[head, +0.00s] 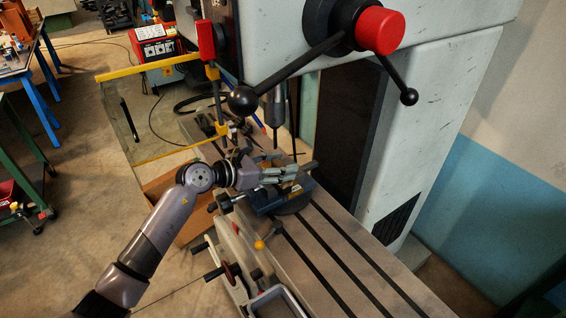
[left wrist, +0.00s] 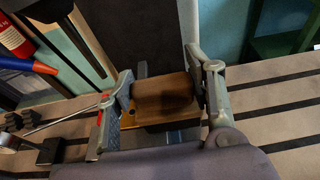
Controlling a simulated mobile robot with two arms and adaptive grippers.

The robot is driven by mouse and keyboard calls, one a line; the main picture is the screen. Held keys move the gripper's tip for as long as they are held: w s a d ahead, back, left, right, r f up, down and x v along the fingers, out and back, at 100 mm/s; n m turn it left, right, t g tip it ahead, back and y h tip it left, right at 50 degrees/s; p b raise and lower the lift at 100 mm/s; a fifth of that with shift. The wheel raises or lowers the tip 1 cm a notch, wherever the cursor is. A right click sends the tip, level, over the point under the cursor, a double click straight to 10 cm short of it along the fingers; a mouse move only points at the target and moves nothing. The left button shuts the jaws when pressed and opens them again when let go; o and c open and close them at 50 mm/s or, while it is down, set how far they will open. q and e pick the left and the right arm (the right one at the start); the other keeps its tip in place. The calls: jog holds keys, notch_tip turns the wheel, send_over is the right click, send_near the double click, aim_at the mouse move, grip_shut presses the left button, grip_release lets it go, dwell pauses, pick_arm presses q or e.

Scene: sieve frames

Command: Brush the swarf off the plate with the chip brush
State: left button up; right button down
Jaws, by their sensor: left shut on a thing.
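My left gripper (head: 292,174) is over the blue vise (head: 268,199) on the machine table, below the drill. In the left wrist view its two fingers stand on either side of a brown, rounded wooden piece (left wrist: 165,88), which I take to be the chip brush, and are shut on it. Just below it lies a flat orange-brown piece with a dark round hole (left wrist: 131,114), probably the plate; the brush hides part of it. I cannot make out swarf or bristles. My right gripper is not in view.
The drill press head with its lever (head: 300,70) and red knob (head: 380,31) hangs above. A yellow-framed guard (head: 150,78) stands open at the left. The slotted table (head: 335,250) is clear at the front right. A tray (head: 277,303) is at the bottom.

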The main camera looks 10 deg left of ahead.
pick_arm(q)
jog(key=shift+p+v, duration=0.55)
jog(key=shift+v, duration=1.95)
jog(key=v, duration=0.3)
jog(key=shift+s+a+r, duration=0.15)
jog(key=s+f+m+g+b, duration=0.1)
jog(key=s+f+b, duration=0.1)
jog(key=s, duration=0.6)
jog(key=s+f+h+b, duration=0.1)
jog(key=s+f+b, duration=0.1)
jog(key=s, duration=0.7)
jog(key=shift+m+g+b, duration=0.4)
jog(key=shift+b, duration=0.45)
